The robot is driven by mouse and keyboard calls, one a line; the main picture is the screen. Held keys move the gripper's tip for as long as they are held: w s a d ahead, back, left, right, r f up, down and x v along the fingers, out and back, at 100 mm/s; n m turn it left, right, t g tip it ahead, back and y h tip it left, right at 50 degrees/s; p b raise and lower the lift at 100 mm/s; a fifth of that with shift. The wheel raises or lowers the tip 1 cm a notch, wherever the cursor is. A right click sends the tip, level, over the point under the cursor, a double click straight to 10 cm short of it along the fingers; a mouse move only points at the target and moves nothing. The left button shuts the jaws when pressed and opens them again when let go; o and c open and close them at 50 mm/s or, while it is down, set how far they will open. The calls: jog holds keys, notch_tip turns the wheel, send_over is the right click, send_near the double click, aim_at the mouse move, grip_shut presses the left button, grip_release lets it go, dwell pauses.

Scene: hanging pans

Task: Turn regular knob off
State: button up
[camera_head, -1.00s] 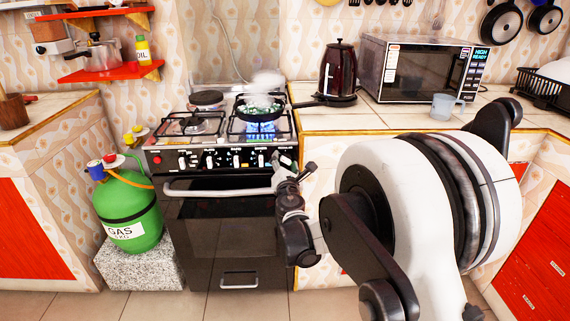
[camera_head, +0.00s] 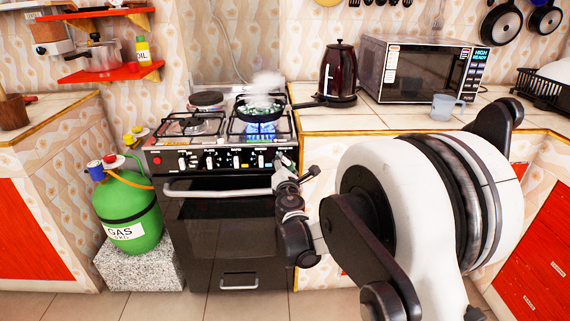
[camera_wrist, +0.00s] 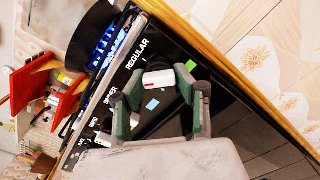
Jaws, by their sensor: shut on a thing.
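The regular knob (camera_wrist: 158,77) is white with a small red mark, beside the word REGULAR on the black stove panel in the wrist view. My gripper (camera_wrist: 155,98) has its green-padded fingers on either side of the knob, shut on it. The pan holds green and white food and steams.
The oven handle (camera_head: 215,192) runs just below the panel, left of my wrist. The counter (camera_head: 350,120) edge is close on the right. A kettle (camera_head: 339,72) and microwave (camera_head: 420,70) stand on it. A green gas bottle (camera_head: 128,208) is left of the stove.

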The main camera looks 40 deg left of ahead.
jog(key=m, duration=0.4)
jog(key=shift+r+m, duration=0.15)
jog(key=shift+m, duration=2.35)
jog(key=o, duration=1.1)
jog(key=shift+o, duration=0.2)
jog(key=shift+s, duration=0.1)
jog(key=v, duration=1.1)
jog(key=shift+s+d, duration=0.3)
